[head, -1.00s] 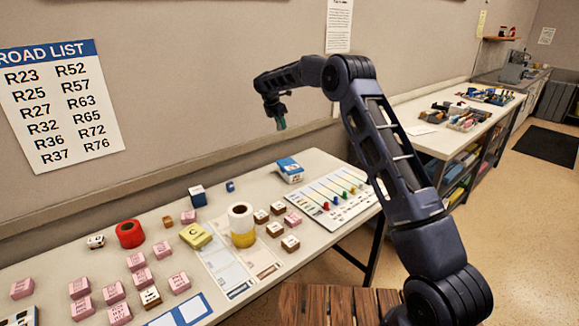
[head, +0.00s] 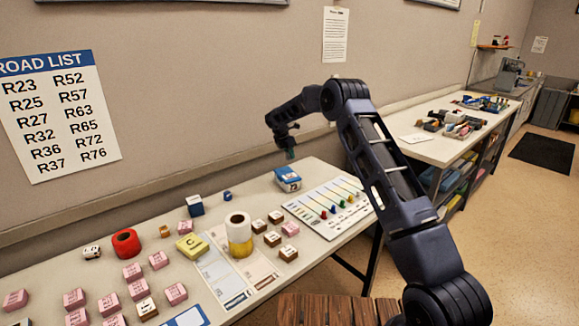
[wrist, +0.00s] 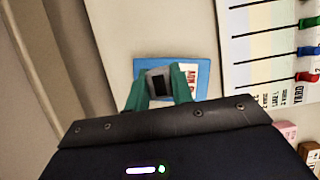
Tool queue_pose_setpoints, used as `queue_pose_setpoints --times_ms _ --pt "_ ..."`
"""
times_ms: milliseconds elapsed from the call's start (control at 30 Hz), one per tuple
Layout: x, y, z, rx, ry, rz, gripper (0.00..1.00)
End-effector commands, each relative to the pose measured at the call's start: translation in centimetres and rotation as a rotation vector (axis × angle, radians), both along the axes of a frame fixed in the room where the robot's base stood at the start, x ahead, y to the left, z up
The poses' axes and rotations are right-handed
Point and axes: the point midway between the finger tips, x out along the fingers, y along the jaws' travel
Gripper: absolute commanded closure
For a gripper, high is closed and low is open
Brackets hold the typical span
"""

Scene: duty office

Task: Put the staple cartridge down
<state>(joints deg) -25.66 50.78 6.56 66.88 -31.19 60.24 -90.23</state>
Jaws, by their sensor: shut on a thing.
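My gripper (head: 290,150) hangs from the arm over the back of the table. Its green fingertips (wrist: 160,90) are shut on a small grey piece with a dark middle, the staple cartridge (wrist: 160,82). The cartridge is too small to make out in the head view. A blue and white box (head: 288,180) lies on the table just below the gripper. In the wrist view the box (wrist: 205,72) shows behind the cartridge and is partly hidden by it and the fingers. I cannot tell whether the cartridge touches the box.
A board with coloured pegs (head: 330,207) lies right of the box. A white and yellow roll (head: 239,235), small printed blocks (head: 272,239) and a red roll (head: 126,243) stand further left. The wall runs close behind the table. Bare tabletop (head: 250,197) lies left of the box.

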Motion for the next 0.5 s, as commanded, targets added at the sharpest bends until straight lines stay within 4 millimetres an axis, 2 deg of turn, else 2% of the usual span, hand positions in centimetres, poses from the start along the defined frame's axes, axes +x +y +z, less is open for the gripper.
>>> queue_pose_setpoints --times_ms 100,367,500 --pt "0.0 0.0 -1.7 0.0 0.0 -0.001 0.99" --pt "0.0 0.0 -3.2 -0.001 0.001 0.0 0.99" --pt "0.0 0.0 -5.0 -0.001 0.001 0.001 0.99"
